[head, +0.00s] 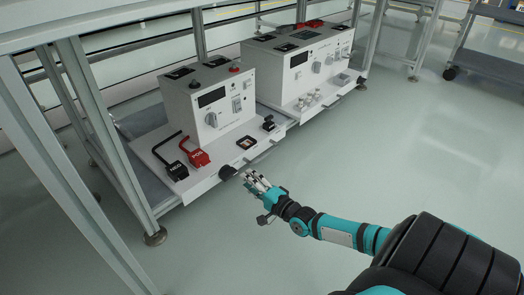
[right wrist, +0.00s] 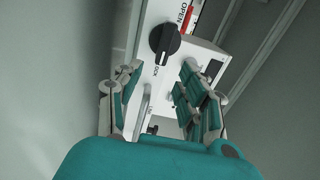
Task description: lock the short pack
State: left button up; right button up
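The nearer, shorter white pack (head: 222,105) stands on a pull-out white tray (head: 205,185) under the bench. A black rotary knob (head: 228,171) sits at the tray's front edge. In the right wrist view the knob (right wrist: 165,39) lies between the words OPEN and LOCK, and its narrow end with a pale mark lies at the LOCK lettering. My right gripper (head: 252,180) is just in front of the knob. In the right wrist view its fingers (right wrist: 162,88) are apart and empty, with the knob beyond their tips, apart from them. My left gripper is not in view.
A red POS connector (head: 196,156) and a black NEG connector (head: 175,170) lie on the tray. A longer white pack (head: 315,65) stands behind to the right. A bench leg (head: 85,180) rises on the left. The floor (head: 330,160) to the right is clear.

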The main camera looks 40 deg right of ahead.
jog(key=s, duration=0.6)
jog(key=shift+s+d, duration=0.2)
jog(key=shift+d, duration=0.1)
